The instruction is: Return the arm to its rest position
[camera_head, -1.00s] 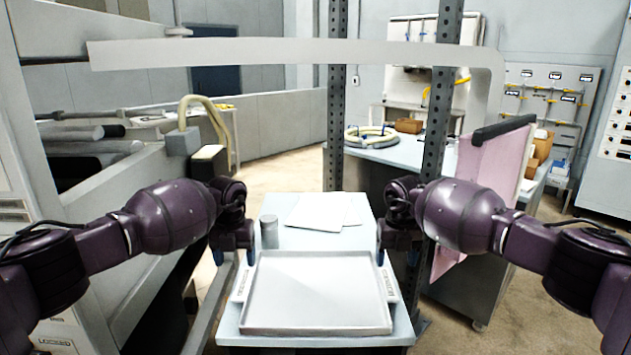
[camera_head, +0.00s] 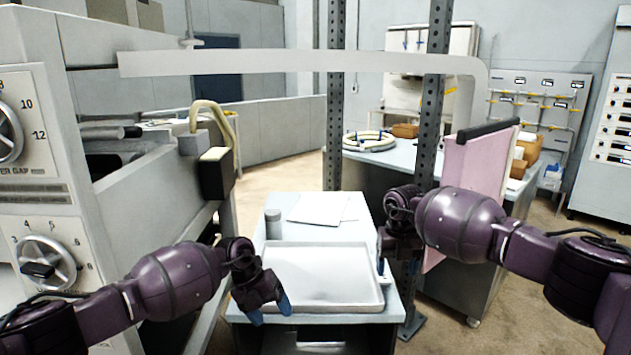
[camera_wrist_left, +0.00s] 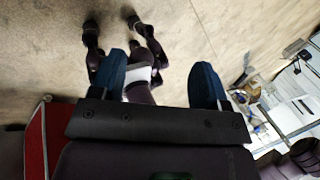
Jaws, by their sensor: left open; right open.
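My left gripper (camera_head: 270,313) is open and empty, with blue fingertips, in front of the left front corner of the white tray (camera_head: 322,306). In the left wrist view its two blue fingers (camera_wrist_left: 160,85) are spread apart with nothing between them. Floor and dark purple parts of my own body show beyond them. My right gripper (camera_head: 384,262) is at the tray's right edge in the head view. Its fingers are mostly hidden behind its own wrist. I see nothing held in it.
The tray rests on a small table (camera_head: 275,205) with a grey cylinder (camera_head: 273,224) and white sheets (camera_head: 318,207). The sheeter with dials (camera_head: 42,262) stands at left. Dark perforated posts (camera_head: 432,110) rise behind. A pink panel (camera_head: 470,168) stands at right.

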